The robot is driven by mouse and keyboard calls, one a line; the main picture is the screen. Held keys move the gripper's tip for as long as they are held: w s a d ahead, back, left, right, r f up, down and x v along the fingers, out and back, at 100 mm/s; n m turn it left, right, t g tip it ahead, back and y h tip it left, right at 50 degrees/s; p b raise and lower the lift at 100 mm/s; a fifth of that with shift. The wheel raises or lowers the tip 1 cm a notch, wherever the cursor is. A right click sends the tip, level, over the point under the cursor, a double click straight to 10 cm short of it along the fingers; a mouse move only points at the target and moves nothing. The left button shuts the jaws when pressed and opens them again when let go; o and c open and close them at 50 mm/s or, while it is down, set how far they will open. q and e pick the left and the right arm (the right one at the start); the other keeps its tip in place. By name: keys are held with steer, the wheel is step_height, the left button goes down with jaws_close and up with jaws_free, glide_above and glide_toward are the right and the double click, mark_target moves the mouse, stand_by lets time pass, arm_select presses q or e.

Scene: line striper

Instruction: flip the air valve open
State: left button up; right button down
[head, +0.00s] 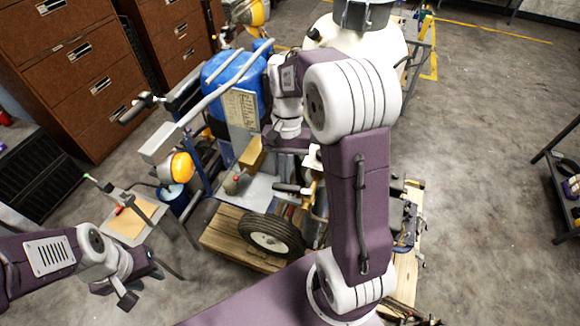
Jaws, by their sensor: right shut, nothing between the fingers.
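The line striper (240,128) stands in the middle of the head view, with a blue tank, grey bars and a black tyre. I cannot make out for certain which part is the air valve; much of the machine's right side is hidden behind my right arm. My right gripper (285,143) points down over the machine beside the blue tank, shut and empty. Whether it touches anything is unclear. My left gripper (130,287) hangs at the lower left, away from the machine; its finger gap is not clear.
A small stand (128,222) with a red part on it is just above my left gripper. Brown drawer cabinets (68,65) stand at the upper left. A large white tank (385,45) stands behind the machine. Open grey floor (480,150) lies to the right.

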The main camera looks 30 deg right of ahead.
mark_target(281, 190)
steer(key=s+a+n, duration=0.1)
steer(key=n, duration=0.1)
steer(key=s+a+n+h+p, duration=0.1)
steer(key=n, duration=0.1)
steer(key=shift+a+r+n+g, duration=0.1)
steer(key=shift+a+n+g, duration=0.05)
steer(key=shift+n+g, duration=0.2)
steer(key=s+n, duration=0.1)
steer(key=n, duration=0.1)
steer(key=s+a+n+p, duration=0.1)
steer(key=shift+n+h, duration=0.35)
steer(key=shift+h, duration=0.05)
steer(key=shift+s+a+n+t+h+p, duration=0.1)
steer(key=shift+s+n+t+h+p, duration=0.15)
steer(key=shift+s+n, duration=0.75)
steer(key=shift+s+d+n+t+h+p, duration=0.15)
steer(key=shift+s+n+h, duration=0.25)
steer(key=shift+n, duration=1.05)
steer(key=shift+s+a+n+t+h+p, duration=0.15)
steer(key=shift+s+n+h+p, duration=0.1)
steer(key=shift+s+n, duration=0.8)
steer(key=shift+w, duration=0.2)
